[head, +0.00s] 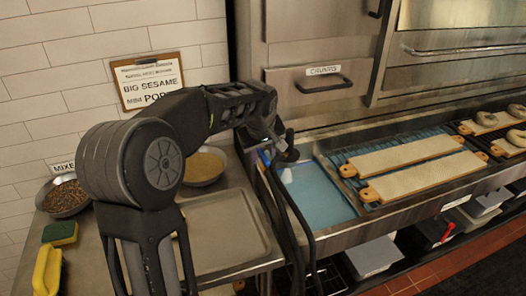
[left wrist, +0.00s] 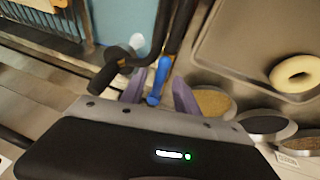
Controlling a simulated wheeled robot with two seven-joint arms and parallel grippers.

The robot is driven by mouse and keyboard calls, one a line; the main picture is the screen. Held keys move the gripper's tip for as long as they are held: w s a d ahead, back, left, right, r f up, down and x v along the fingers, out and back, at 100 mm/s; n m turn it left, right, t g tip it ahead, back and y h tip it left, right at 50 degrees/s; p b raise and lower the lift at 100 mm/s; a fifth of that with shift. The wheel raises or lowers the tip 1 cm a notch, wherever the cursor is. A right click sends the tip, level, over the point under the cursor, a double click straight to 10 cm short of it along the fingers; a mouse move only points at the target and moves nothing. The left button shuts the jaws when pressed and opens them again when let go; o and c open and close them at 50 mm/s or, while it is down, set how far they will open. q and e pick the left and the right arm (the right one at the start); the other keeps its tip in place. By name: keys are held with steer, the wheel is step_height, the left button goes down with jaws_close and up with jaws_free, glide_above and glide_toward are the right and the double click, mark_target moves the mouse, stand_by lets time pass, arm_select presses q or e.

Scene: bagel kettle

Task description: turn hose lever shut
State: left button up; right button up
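The blue hose lever (left wrist: 157,82) shows in the left wrist view between the two purple-grey fingers of my left gripper (left wrist: 160,90). The fingers stand apart around the lever, and I cannot tell whether either touches it. A dark hose with a black handle (left wrist: 110,70) lies just left of the fingers. In the head view my left gripper (head: 268,152) is at the left end of the sink, mostly hidden by my wrist. A small blue part of the lever (head: 264,158) shows there, and the dark hose (head: 304,225) hangs in front. My right gripper is in neither view.
A blue water basin (head: 315,190) lies right of the hose, then two long boards (head: 425,178) and bagels (head: 487,119) on a rack. A metal tray (head: 228,240) and seed bowls (head: 65,198) are on the left counter. A yellow-green sponge (head: 60,233) is at far left.

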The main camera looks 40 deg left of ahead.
arm_select(q)
jaws_close()
stand_by(0.3)
stand_by(1.1)
